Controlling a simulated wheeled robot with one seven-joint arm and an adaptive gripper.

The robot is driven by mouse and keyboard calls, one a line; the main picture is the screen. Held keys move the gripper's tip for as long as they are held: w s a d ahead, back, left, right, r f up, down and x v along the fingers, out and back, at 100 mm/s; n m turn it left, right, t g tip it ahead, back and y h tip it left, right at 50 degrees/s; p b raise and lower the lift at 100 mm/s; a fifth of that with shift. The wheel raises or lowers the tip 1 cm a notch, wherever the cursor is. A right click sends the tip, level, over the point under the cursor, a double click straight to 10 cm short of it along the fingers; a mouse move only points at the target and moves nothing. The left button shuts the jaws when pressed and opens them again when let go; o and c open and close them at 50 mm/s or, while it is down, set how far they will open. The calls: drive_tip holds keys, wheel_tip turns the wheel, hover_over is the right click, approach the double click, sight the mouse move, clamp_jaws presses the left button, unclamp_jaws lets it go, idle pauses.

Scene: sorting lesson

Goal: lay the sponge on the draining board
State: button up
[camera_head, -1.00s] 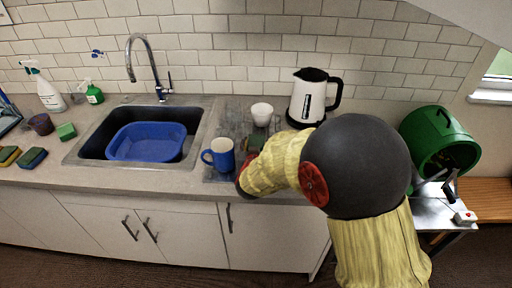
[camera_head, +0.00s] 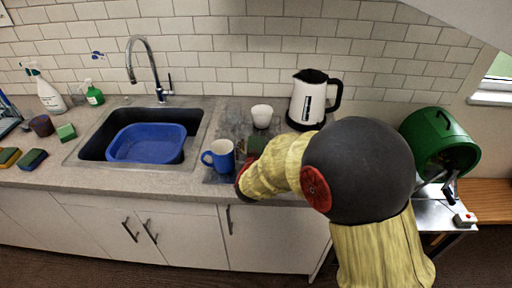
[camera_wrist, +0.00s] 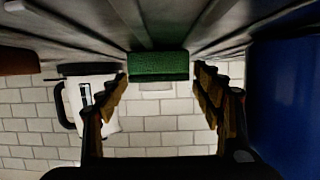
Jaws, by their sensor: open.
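The green sponge (camera_wrist: 160,66) shows in the wrist view between the two fingers of my gripper (camera_wrist: 163,88), with gaps on both sides. It seems to rest against the ribbed grey draining board (camera_wrist: 215,14), which is at the top of that upside-down view. In the head view, a green part of the sponge (camera_head: 257,143) shows behind my arm, over the draining board (camera_head: 236,112). My gripper is open around the sponge; its fingers are mostly hidden by my arm in the head view.
A blue mug (camera_head: 219,156) stands close left of my gripper, and also in the wrist view (camera_wrist: 285,90). A white cup (camera_head: 262,115) and a kettle (camera_head: 309,98) stand behind. The sink with a blue basin (camera_head: 146,146) is left. Other sponges (camera_head: 32,159) lie far left.

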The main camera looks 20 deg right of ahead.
drive_tip(key=p+v, duration=0.3)
drive_tip(key=v, duration=0.6)
drive_tip(key=shift+s+a+r, duration=0.2)
drive_tip(key=shift+s+r, duration=0.05)
drive_tip(key=shift+r, duration=0.05)
drive_tip(key=shift+s+a+r, duration=0.15)
drive_tip(key=shift+s, duration=0.55)
drive_tip(key=shift+s, duration=0.1)
